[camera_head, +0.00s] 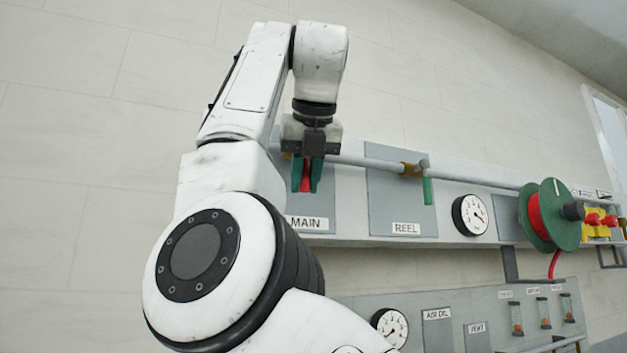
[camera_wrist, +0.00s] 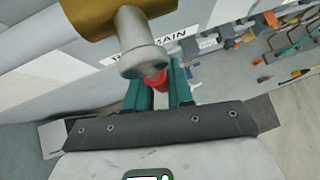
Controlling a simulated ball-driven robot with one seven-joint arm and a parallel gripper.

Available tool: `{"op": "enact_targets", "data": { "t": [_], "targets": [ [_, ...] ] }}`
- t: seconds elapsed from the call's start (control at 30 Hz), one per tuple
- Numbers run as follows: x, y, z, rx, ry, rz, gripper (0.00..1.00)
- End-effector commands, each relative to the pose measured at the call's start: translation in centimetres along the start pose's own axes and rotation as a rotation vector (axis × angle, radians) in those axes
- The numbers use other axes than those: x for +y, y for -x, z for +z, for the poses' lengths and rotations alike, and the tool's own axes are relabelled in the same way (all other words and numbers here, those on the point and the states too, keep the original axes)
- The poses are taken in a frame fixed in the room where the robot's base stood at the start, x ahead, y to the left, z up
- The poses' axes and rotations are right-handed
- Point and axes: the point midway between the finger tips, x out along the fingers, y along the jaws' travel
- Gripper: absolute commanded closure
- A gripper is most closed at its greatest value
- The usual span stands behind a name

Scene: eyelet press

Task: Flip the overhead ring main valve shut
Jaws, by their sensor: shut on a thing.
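The ring main valve's red lever (camera_head: 306,180) shows between the green fingers of my gripper (camera_head: 307,188), over the panel marked MAIN (camera_head: 308,223). My gripper is shut on this lever. The lever appears to point down from the pipe in the head view, though the fingers hide much of it. In the wrist view, the lever's red part (camera_wrist: 156,80) sits between the teal fingers (camera_wrist: 160,94). A grey valve stem (camera_wrist: 140,50) and brass body (camera_wrist: 100,14) are just beyond it. In the head view my gripper hides the valve body.
A grey pipe (camera_head: 365,162) runs along the panel to the REEL valve, whose green lever (camera_head: 427,190) hangs down. To the right are a gauge (camera_head: 470,215) and a green reel with red hose (camera_head: 551,215). A lower panel (camera_head: 455,312) carries another gauge (camera_head: 390,326).

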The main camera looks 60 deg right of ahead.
Motion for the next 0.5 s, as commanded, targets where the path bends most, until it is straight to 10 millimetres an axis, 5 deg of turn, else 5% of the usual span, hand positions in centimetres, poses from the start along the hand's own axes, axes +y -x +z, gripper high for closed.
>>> {"op": "enact_targets", "data": {
  "t": [0.5],
  "targets": [
    [0.82,0.36,-0.55,0.014,-0.028,0.029,1.00]
  ]
}}
